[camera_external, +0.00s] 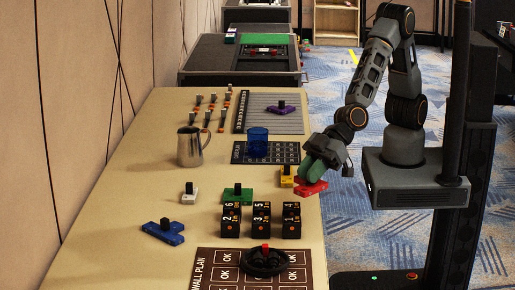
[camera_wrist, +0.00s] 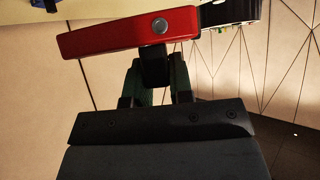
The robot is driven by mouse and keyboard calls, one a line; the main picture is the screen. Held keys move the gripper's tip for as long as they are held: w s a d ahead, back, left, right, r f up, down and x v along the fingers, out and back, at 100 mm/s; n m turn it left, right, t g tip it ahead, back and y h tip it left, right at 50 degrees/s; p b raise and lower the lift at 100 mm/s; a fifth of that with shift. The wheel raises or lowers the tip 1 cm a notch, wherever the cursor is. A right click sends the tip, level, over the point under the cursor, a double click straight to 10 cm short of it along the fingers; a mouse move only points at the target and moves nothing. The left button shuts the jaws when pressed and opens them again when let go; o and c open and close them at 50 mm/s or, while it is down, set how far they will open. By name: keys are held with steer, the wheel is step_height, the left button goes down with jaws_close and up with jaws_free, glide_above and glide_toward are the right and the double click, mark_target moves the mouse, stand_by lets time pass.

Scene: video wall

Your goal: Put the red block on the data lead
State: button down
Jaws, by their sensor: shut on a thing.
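The red block (camera_external: 311,187) is a flat red piece at the table's right edge in the external view. In the wrist view the red block (camera_wrist: 110,36) is tilted, with a round grey spot on its side and a black knob. My gripper (camera_external: 318,170) is shut on that knob; the wrist view shows the green fingers (camera_wrist: 154,68) either side of it. A black coil with a red top (camera_external: 265,260), which looks like the data lead, lies on the wall plan board at the table's near end, apart from the block.
Black numbered cubes (camera_external: 261,220) stand between the gripper and the coil. A yellow piece (camera_external: 287,178), green piece (camera_external: 238,195), white piece (camera_external: 190,193) and blue piece (camera_external: 163,232) lie nearby. A metal mug (camera_external: 190,147) and blue cup (camera_external: 257,142) stand farther back.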

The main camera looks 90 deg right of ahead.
steer(key=x, duration=0.5)
steer(key=b+x, duration=0.1)
steer(key=x, duration=1)
steer(key=shift+s+a+f, duration=0.1)
steer(key=shift+s+a, duration=0.3)
steer(key=shift+w+a+f, duration=0.1)
steer(key=shift+a+f, duration=0.05)
steer(key=shift+f, duration=0.1)
steer(key=shift+w+a+f+b, duration=0.1)
steer(key=shift+f+b, duration=0.75)
steer(key=shift+f, duration=0.75)
steer(key=shift+f, duration=0.2)
steer(key=c, duration=1)
jaws_free()
steer(key=shift+r, duration=0.4)
steer(key=v, duration=1.1)
steer(key=shift+s+d+r, duration=0.15)
steer(key=shift+s+d, duration=0.1)
steer(key=shift+d, duration=0.1)
